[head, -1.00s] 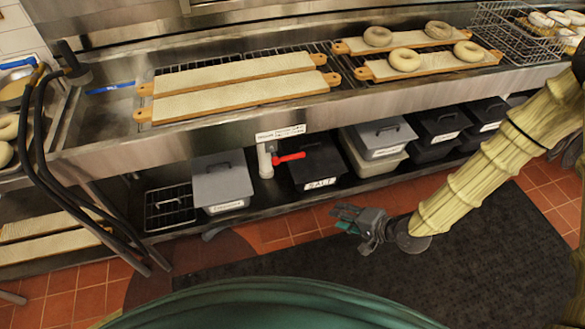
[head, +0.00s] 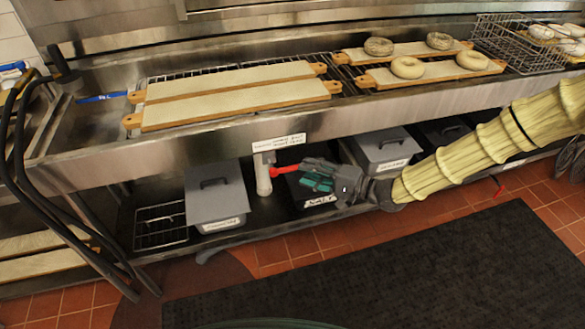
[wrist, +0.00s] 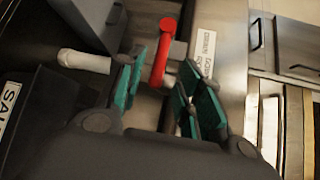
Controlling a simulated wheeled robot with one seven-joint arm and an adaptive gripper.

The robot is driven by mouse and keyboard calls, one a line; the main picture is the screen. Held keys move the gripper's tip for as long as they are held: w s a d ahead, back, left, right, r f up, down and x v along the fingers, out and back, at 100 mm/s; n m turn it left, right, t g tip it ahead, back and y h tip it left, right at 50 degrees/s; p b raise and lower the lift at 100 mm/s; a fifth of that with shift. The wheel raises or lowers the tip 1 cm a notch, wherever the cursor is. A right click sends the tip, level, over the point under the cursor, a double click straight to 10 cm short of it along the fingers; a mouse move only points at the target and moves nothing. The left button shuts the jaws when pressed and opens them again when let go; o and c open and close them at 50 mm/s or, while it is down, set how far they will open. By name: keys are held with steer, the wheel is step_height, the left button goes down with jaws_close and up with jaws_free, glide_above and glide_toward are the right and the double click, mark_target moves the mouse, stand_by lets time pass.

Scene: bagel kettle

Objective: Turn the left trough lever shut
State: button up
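The red lever (head: 284,169) sticks out to the right from a white drain pipe (head: 263,176) under the steel trough (head: 190,150). In the wrist view the red lever (wrist: 163,52) runs between the fingertips, with the white pipe (wrist: 84,61) at left. My gripper (head: 303,176) is at the lever's free end, in front of the dark bin. Its teal fingers (wrist: 162,82) are spread on either side of the lever's near end. A gap shows on the right; contact on the left cannot be told. The lever's pivot is partly out of clear view.
A grey lidded bin (head: 217,194) stands left of the pipe, and a dark bin labelled SALT (head: 318,200) is behind my gripper. A white label (head: 279,143) is on the trough front. Boards (head: 230,92) lie above. The dark floor mat (head: 400,265) is clear.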

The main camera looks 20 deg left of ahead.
mark_target(296, 169)
steer(key=shift+x, duration=2.9)
steer(key=shift+c, duration=0.3)
jaws_close()
